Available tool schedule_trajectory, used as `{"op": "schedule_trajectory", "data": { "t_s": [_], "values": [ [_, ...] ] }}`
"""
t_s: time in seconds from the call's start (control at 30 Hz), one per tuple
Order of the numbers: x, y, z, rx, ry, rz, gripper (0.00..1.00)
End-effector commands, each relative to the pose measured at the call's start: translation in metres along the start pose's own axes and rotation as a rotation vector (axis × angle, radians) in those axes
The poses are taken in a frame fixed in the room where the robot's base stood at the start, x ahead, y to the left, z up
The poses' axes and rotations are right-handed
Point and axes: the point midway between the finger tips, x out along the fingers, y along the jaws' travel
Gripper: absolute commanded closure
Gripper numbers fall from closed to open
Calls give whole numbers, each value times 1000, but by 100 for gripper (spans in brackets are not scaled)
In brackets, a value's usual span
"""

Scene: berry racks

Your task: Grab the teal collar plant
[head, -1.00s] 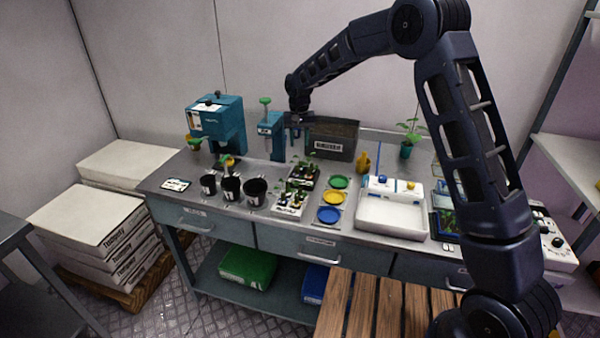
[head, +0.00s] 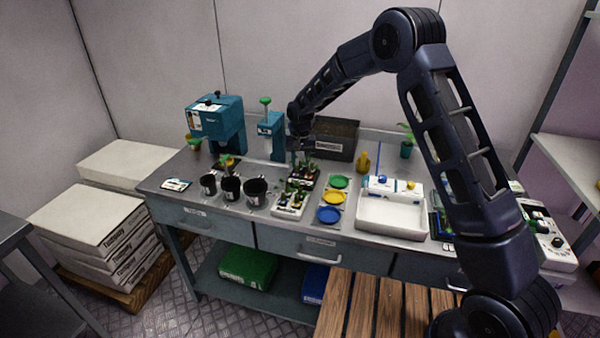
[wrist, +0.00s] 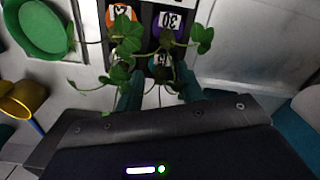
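Small leafy seedlings with coloured, numbered collars stand in a dark tray (head: 304,178) on the bench, and show close up in the wrist view. One has an orange collar (wrist: 121,14) and one a purple collar (wrist: 168,24). A blue-teal collar (wrist: 158,61), partly covered by leaves, lies nearest my gripper. My gripper (wrist: 160,92) is open, its two teal fingers apart on either side of that collar's stem area. Whether the fingers touch the plant cannot be told. In the head view my gripper (head: 297,160) is low at the dark tray's back left.
A white tray (head: 288,211) with more seedlings stands in front. Green (head: 340,182), yellow (head: 334,198) and blue (head: 328,214) dishes lie to the right. Black pots (head: 231,188) stand left, a teal machine (head: 216,120) behind them. A dark bin (head: 335,140) stands behind my gripper.

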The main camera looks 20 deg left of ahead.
Motion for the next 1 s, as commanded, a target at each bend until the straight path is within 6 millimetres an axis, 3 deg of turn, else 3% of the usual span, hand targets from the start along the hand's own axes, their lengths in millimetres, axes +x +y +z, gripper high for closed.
{"op": "schedule_trajectory", "data": {
  "t_s": [0.1, 0.3, 0.73, 0.87, 1.0],
  "values": [
    [0, 0, 0, 0, 0, 0, 64],
    [0, 0, 0, 0, 0, 0, 100],
    [-9, 0, 0, 0, 1, -1, 100],
    [-28, 0, -1, 1, 4, -2, 100],
    [-60, 0, -1, 1, 5, -3, 100]
  ]
}}
